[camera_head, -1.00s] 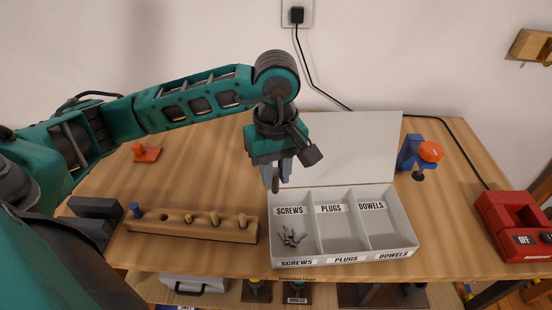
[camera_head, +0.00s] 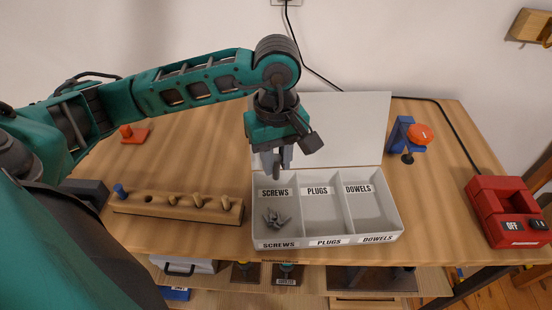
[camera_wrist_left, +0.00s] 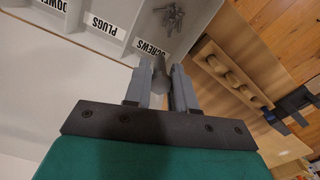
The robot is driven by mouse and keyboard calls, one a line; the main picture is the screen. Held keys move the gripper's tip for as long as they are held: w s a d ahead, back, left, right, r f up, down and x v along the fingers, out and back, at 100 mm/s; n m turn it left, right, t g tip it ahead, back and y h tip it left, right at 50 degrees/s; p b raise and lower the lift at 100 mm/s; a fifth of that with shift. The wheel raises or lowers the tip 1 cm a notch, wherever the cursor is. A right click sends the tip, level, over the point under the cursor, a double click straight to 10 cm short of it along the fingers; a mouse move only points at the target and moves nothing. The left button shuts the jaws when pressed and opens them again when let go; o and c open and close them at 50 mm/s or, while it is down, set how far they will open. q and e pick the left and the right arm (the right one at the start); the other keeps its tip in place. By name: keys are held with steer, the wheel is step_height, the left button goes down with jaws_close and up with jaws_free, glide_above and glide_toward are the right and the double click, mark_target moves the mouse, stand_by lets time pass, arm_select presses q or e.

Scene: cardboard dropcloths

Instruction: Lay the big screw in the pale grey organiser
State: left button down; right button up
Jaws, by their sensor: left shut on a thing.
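The pale grey organiser (camera_head: 398,222) stands on the bench with its lid raised at the back. It has three compartments labelled SCREWS, PLUGS and DOWELS. Several small screws (camera_head: 276,217) lie in the SCREWS compartment; they also show in the left wrist view (camera_wrist_left: 172,17). My left gripper (camera_head: 278,162) hangs above the back of the SCREWS compartment. It is shut on a grey piece, apparently the big screw (camera_wrist_left: 159,76), which shows between the fingers in the left wrist view. Much of the screw is hidden by the fingers. My right gripper is not in view.
A wooden block with pegs (camera_head: 180,206) stands left of the organiser. A blue clamp-like tool with an orange knob (camera_head: 420,134) is at the back right. A red OFF-switch unit (camera_head: 505,212) is at the far right. An orange piece (camera_head: 134,134) lies back left.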

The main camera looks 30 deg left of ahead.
mark_target(276, 179)
arm_select(q)
steer(key=shift+f+b, duration=2.65)
steer(key=shift+f, duration=0.1)
steer(key=shift+f+b, duration=0.35)
steer(key=shift+b, duration=0.05)
steer(key=shift+f+b, duration=0.6)
steer(key=shift+f, duration=0.05)
steer(key=shift+f+b, duration=0.8)
steer(key=shift+f, duration=0.25)
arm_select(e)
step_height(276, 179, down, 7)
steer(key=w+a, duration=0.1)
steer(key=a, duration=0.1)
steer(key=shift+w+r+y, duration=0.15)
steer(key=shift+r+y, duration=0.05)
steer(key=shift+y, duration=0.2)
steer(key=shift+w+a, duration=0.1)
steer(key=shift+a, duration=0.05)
arm_select(q)
steer(key=shift+b, duration=0.35)
